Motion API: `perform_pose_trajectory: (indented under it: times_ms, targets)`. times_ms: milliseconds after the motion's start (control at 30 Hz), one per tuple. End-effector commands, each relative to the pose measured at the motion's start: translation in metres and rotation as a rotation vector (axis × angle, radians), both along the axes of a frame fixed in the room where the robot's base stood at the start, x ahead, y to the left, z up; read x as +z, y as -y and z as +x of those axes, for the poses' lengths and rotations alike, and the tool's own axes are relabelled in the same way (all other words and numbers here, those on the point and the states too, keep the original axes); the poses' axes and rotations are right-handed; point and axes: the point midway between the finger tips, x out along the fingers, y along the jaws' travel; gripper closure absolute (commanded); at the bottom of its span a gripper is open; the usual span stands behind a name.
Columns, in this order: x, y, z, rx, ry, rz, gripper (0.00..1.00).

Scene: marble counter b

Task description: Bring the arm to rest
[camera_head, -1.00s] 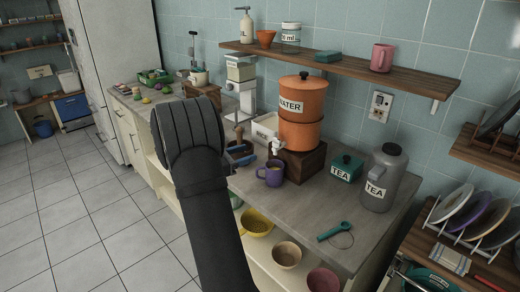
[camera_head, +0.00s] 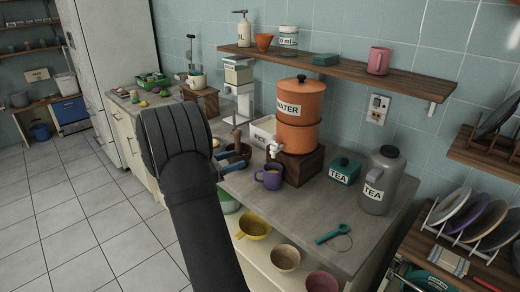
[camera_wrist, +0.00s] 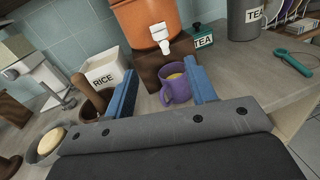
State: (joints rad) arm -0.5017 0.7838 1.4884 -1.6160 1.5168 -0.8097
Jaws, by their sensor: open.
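My gripper (camera_wrist: 162,95) is open in the wrist view, its two blue fingers apart with nothing held between them. Beyond the fingers, a purple mug (camera_wrist: 176,86) with yellowish contents stands on the counter, in front of the orange water container on its wooden block. In the head view my dark arm fills the lower middle, and the gripper's fingers are mostly hidden behind it. The purple mug (camera_head: 270,177) stands upright just right of the arm, below the white tap.
The orange water container (camera_head: 299,100), teal tea box (camera_head: 344,169) and grey tea canister (camera_head: 382,182) stand on the counter (camera_head: 300,222). A wooden shelf (camera_head: 340,65) runs above. Bowls (camera_head: 285,259) sit below the counter. The floor (camera_head: 60,210) at left is clear.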

Motion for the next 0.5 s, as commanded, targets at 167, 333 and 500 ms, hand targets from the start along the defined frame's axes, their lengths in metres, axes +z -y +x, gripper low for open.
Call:
perform_pose_trajectory:
  times_ms: [167,333,500]
  targets:
    - [0.0,0.021,0.013,-0.003,0.0,-0.001,0.49]
    - [0.0,0.049,0.031,-0.003,0.0,0.0,0.49]
    - [0.0,0.078,0.049,-0.003,0.0,0.0,0.49]
